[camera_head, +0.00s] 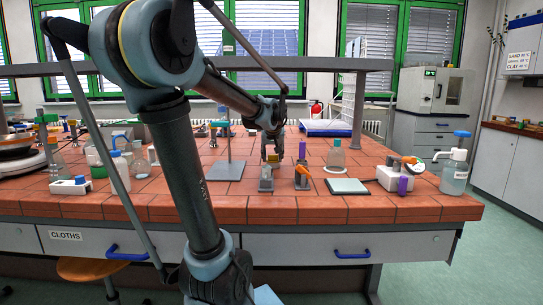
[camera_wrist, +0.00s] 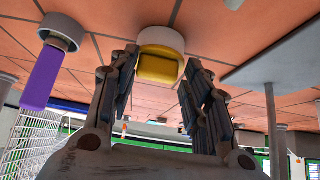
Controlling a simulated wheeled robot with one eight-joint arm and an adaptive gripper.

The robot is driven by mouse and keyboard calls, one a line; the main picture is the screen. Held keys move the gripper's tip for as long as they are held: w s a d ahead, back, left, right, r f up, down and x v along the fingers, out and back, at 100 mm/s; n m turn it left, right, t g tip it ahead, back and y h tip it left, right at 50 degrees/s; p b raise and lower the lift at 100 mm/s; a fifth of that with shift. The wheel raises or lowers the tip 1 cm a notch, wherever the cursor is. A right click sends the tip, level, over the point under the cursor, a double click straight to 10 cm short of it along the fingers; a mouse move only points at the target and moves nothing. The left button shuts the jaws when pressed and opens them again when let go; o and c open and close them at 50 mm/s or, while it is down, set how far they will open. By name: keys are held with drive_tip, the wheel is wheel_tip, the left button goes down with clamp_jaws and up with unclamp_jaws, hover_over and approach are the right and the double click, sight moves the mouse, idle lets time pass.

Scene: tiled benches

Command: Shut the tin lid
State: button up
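In the wrist view my gripper (camera_wrist: 160,85) is open, its two dark fingers spread apart. A round white and yellow object (camera_wrist: 160,66) shows between and beyond the fingertips, on the tiles; I cannot tell whether it is the tin or whether a finger touches it. In the head view my gripper (camera_head: 271,152) points down over the bench, with a small yellow patch between its fingers. A small grey block (camera_head: 266,183) is just in front. No hinged tin lid can be made out clearly in either view.
A purple upright piece (camera_wrist: 42,78) on a grey round base is close beside the gripper. A grey stand plate (camera_head: 225,171) lies to the left. A pale square pad (camera_head: 347,186), a clear bottle (camera_head: 336,156) and a pump bottle (camera_head: 455,172) stand to the right. Front tiles are mostly clear.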

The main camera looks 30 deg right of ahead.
drive_tip(key=shift+o, duration=0.3)
drive_tip(key=shift+s+r, duration=0.1)
drive_tip(key=shift+s+r, duration=0.15)
drive_tip(key=shift+r, duration=0.05)
drive_tip(key=v, duration=1.1)
drive_tip(key=shift+a+r, duration=0.1)
